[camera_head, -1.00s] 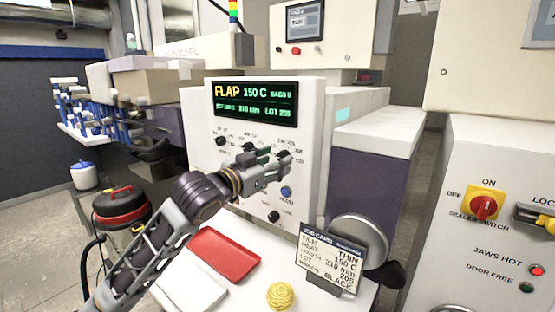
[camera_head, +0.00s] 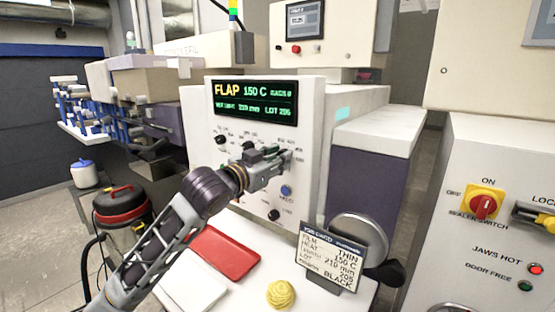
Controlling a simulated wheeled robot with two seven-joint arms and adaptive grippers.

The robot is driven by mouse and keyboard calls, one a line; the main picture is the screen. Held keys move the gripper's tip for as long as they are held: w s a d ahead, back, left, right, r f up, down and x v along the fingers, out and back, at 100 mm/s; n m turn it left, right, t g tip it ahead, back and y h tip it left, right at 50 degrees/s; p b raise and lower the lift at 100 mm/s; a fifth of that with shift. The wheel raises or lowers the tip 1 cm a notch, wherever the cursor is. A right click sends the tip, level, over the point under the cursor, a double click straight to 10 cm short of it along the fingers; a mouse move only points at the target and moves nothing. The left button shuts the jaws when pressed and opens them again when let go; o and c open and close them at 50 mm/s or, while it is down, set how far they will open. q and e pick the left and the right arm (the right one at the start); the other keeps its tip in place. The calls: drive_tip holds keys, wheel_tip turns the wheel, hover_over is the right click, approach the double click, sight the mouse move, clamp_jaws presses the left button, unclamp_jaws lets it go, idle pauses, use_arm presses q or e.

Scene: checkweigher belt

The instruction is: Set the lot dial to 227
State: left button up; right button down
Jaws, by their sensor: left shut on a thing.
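The white control panel (camera_head: 235,135) faces me, with a dark display (camera_head: 255,102) at its top. The display reads FLAP, 150 C, 210 mm and a lot number that looks like 205. My left gripper (camera_head: 286,160) is at the panel's right side, below the display, shut on what seems to be the lot dial. The gripper hides the dial. Other black knobs (camera_head: 220,140) and a blue button (camera_head: 286,191) show around it. A job card (camera_head: 330,262) stands in front and lists THIN, 150 C, 210 mm, lot 205, BLACK. My right gripper is out of view.
A red tray (camera_head: 226,251), a white tray (camera_head: 190,287) and a yellow coiled item (camera_head: 281,294) lie on the white shelf below the panel. A grey wheel (camera_head: 357,240) is behind the card. A sealer switch cabinet (camera_head: 490,160) stands at right.

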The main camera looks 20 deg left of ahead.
use_arm(q)
drive_tip(key=shift+m, duration=0.3)
drive_tip(key=shift+c, duration=0.2)
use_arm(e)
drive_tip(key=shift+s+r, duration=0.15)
use_arm(q)
drive_tip(key=shift+m+p, duration=0.9)
drive_tip(key=shift+p, duration=0.05)
drive_tip(key=shift+o, duration=0.2)
drive_tip(key=m+p, duration=0.2)
drive_tip(key=shift+m, duration=0.4)
drive_tip(key=shift+m+p, duration=0.9)
drive_tip(key=shift+m, duration=0.4)
drive_tip(key=shift+c, duration=0.2)
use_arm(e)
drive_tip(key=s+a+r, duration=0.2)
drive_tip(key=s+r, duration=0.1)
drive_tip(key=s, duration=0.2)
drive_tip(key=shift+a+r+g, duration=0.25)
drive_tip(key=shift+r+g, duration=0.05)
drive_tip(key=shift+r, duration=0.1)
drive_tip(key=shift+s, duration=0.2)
